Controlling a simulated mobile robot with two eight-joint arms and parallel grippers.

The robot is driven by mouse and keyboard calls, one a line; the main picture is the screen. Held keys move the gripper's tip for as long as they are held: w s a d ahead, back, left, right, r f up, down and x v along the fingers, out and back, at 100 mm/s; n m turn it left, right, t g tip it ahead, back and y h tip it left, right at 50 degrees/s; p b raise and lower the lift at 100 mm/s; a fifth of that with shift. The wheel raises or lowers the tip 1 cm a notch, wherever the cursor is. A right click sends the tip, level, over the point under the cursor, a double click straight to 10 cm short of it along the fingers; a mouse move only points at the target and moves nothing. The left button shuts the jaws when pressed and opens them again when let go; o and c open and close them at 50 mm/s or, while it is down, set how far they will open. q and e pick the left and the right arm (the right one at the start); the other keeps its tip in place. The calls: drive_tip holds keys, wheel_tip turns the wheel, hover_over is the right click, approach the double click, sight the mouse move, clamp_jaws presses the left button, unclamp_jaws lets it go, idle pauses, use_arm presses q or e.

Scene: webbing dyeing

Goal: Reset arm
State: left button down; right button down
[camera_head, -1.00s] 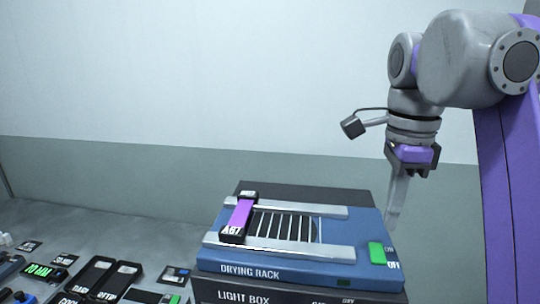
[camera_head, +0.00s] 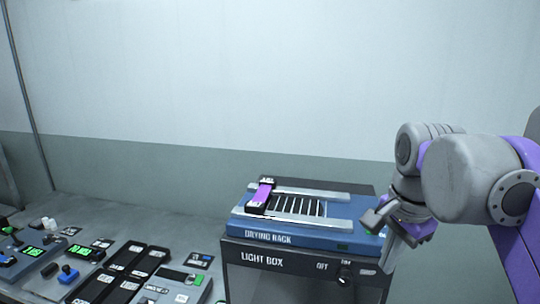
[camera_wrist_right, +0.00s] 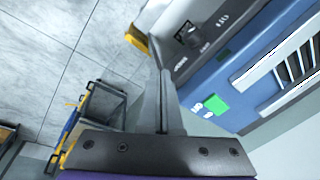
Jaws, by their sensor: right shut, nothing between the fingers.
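My right gripper (camera_head: 389,266) is at the right front of the blue drying rack (camera_head: 300,234) in the head view, pointing down. Its two fingers are together and empty, which the right wrist view (camera_wrist_right: 166,80) also shows. A purple strip with black end clamps (camera_head: 262,193) lies across the left part of the rack's metal rails. The rack sits on the dark light box (camera_head: 300,270). My right wrist hides the rack's right end in the head view; its green switch shows in the wrist view (camera_wrist_right: 213,104). My left gripper is not in view.
Control panels and black cases (camera_head: 120,272) cover the counter at left. A knob (camera_head: 345,275) is on the light box's front. The wrist view shows a cart (camera_wrist_right: 97,113) on the tiled floor (camera_wrist_right: 45,60). The space above the rack is free.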

drive_tip(key=s+a+f+n+t, duration=0.1)
drive_tip(key=s+f+n, duration=0.2)
drive_tip(key=f, duration=0.7)
drive_tip(key=s+a+f+n+t, duration=0.1)
drive_tip(key=s+f+n, duration=0.3)
drive_tip(key=f, duration=0.6)
drive_tip(key=s+a+f+n+t, duration=0.1)
drive_tip(key=s+f+n+t, duration=0.1)
drive_tip(key=f+n, duration=0.4)
wheel_tip(320, 180, down, 5)
drive_tip(key=shift+s+f+n, duration=0.1)
drive_tip(key=shift+s+n, duration=0.2)
drive_tip(key=shift+s, duration=0.5)
